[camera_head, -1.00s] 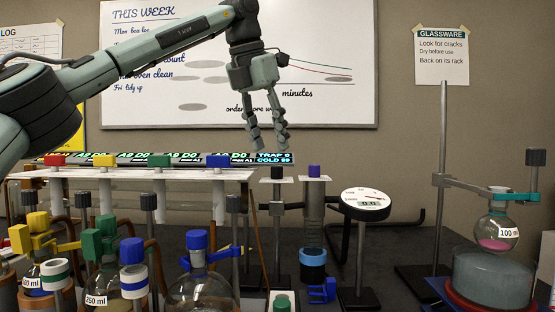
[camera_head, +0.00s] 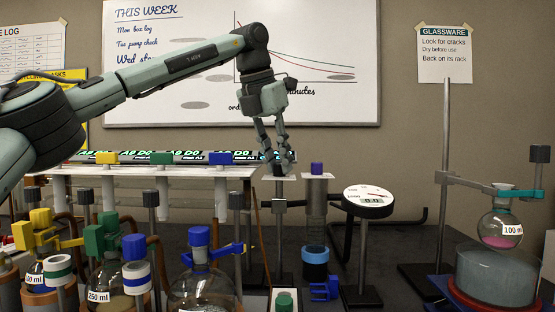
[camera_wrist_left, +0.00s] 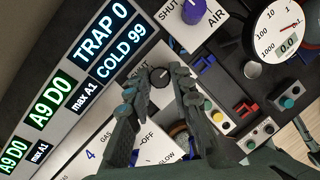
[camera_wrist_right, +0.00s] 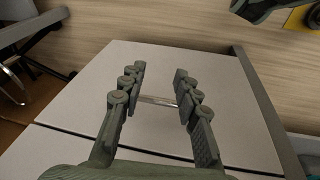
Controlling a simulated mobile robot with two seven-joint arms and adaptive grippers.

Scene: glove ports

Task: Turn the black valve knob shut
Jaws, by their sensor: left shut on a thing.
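The black valve knob (camera_wrist_left: 160,77) sits on a white plate with a SHUT label, seen in the left wrist view. My left gripper (camera_wrist_left: 154,82) reaches down over it, with a finger on either side, and is shut on it. In the head view my left gripper (camera_head: 276,165) points down at the small white plate on a stand, and its fingers mostly hide the knob. My right gripper (camera_wrist_right: 157,85) is open and empty in front of a pale cabinet front with a metal handle (camera_wrist_right: 158,101).
A purple AIR knob (camera_wrist_left: 192,12) stands on the neighbouring plate; it also shows in the head view (camera_head: 317,168). A round gauge (camera_head: 369,196) is to its right. A blue knob (camera_head: 222,158) is close on the left. Flasks and clamps crowd the front left.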

